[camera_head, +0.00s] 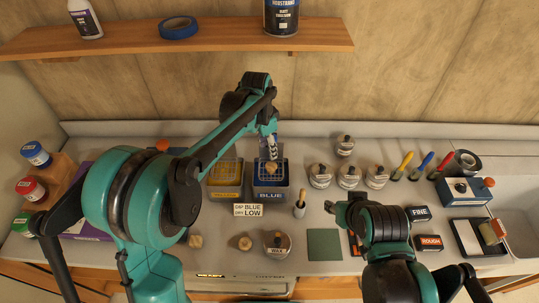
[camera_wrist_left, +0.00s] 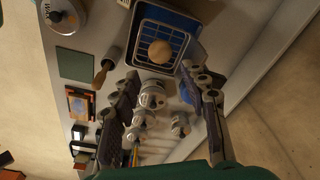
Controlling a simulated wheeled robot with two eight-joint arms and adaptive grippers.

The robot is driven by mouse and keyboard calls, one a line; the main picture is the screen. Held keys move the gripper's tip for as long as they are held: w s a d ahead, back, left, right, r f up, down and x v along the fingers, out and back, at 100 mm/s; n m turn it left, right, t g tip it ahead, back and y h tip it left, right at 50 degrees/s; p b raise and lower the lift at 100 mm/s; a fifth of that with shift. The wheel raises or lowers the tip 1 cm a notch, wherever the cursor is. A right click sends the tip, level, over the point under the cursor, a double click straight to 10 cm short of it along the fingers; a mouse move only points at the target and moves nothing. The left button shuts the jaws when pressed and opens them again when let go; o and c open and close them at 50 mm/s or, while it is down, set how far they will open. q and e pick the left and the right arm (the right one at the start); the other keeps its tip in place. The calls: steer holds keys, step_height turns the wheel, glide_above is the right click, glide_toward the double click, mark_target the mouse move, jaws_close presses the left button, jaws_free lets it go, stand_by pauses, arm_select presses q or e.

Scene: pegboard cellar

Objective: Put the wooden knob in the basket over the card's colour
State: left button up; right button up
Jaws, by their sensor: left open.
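A blue dip tank (camera_head: 270,190) labelled BLUE stands mid-bench, with a wire basket (camera_wrist_left: 150,62) over it. A round wooden knob (camera_head: 271,168) sits in this basket; it also shows in the left wrist view (camera_wrist_left: 160,50). My left gripper (camera_head: 271,147) is just above the basket, fingers spread, apart from the knob. A yellow tank (camera_head: 225,193) with its own wire basket stands to the left. The card (camera_head: 248,210) reads DIP BLUE LOW. My right gripper (camera_head: 340,207) hangs over the bench at right; its jaws are unclear.
Two pale wooden pieces (camera_head: 195,241) lie at the front left. A lidded tin (camera_head: 277,243), a brush (camera_head: 300,204) and a green square (camera_head: 324,244) are in front of the tanks. Several jars (camera_head: 348,177) stand to the right. A shelf (camera_head: 180,42) crosses the wall above.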

arm_select(q)
steer(key=s+a+r+n+t, duration=0.3)
steer(key=s+a+r+n, duration=0.2)
steer(key=s+a+r, duration=0.4)
steer(key=s+a+f+n+t, duration=0.1)
steer(key=s+a+n, duration=0.1)
steer(key=s, duration=0.2)
steer(key=s+a+f+n+t, duration=0.1)
steer(key=s+a+f+n, duration=0.1)
steer(key=s, duration=0.3)
steer(key=s+a+f+n+t+y, duration=0.1)
steer(key=s+a+f+n, duration=0.1)
steer(key=s, duration=0.3)
steer(key=shift+a+n, duration=0.5)
steer(key=shift+a, duration=0.3)
step_height(320, 180, down, 15)
steer(key=b, duration=1.5)
